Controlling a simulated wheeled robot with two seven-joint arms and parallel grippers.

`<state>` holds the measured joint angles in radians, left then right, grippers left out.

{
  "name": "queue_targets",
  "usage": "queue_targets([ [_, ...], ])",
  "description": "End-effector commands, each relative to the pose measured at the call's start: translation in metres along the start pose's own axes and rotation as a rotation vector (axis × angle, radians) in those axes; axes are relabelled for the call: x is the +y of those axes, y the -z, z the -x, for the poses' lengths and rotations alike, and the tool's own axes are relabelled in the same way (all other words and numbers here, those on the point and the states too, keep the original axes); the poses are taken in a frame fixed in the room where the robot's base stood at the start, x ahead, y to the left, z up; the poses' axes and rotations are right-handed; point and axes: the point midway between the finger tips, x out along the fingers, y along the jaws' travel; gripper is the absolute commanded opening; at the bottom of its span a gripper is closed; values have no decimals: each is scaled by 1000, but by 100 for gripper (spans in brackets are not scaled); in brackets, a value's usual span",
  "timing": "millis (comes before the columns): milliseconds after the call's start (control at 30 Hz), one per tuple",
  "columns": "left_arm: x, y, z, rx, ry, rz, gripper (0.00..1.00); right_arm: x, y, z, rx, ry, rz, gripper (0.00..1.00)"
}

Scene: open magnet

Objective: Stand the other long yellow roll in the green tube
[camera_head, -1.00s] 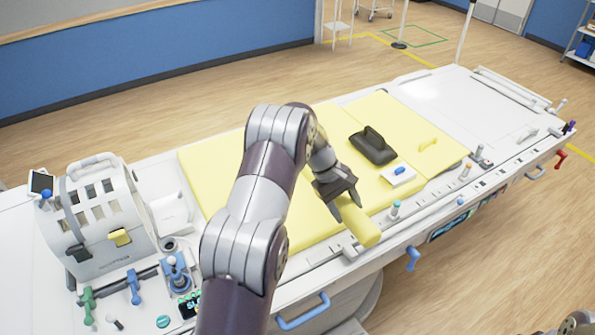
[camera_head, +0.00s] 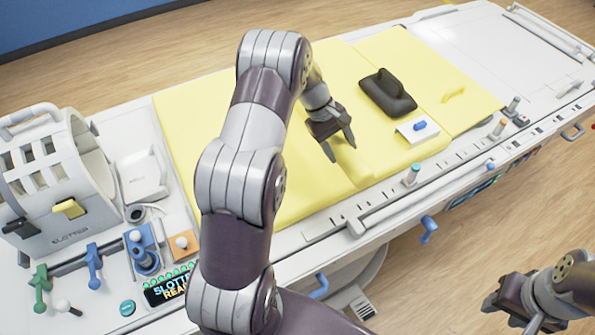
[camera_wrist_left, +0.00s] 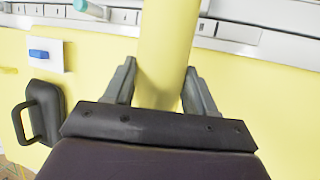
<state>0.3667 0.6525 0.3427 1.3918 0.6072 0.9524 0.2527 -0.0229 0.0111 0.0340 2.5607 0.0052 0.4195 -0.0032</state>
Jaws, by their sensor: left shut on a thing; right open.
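My left gripper (camera_head: 340,152) is shut on a long yellow roll (camera_head: 352,166). It holds the roll over the yellow pad near the bench's front edge. The roll also shows in the left wrist view (camera_wrist_left: 167,45), passing between the two fingers and out of the top of the picture. Yellow on yellow makes its lower end hard to tell from the pad. My right gripper (camera_head: 512,312) is open and empty at the lower right, clear of the bench. I cannot make out the green tube for certain; a peg with a teal top (camera_head: 413,172) stands at the front edge.
A black handled block (camera_head: 388,95) and a white plate with a blue piece (camera_head: 418,130) sit right of my left gripper. A white slotted housing (camera_head: 50,185), a green lever (camera_head: 40,288) and blue levers stand at the left. The white bench top at the far right is mostly clear.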

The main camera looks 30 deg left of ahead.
Motion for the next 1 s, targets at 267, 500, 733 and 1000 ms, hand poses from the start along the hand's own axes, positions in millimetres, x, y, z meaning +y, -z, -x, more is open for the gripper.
queue_targets([
  [267, -81, 14, -9, -4, 1, 7, 24, 0, 4, 25, 3, 0, 0, 43],
  [500, -102, 24, -33, -6, 4, 5, 24, 0, 5, 38, 2, 0, 0, 43],
  [733, -107, 33, -51, -2, 1, 1, 24, 0, 5, 41, 2, 0, 0, 43],
  [1000, -108, 34, -54, -2, 2, 2, 62, 0, 5, 37, 2, 0, 0, 43],
])
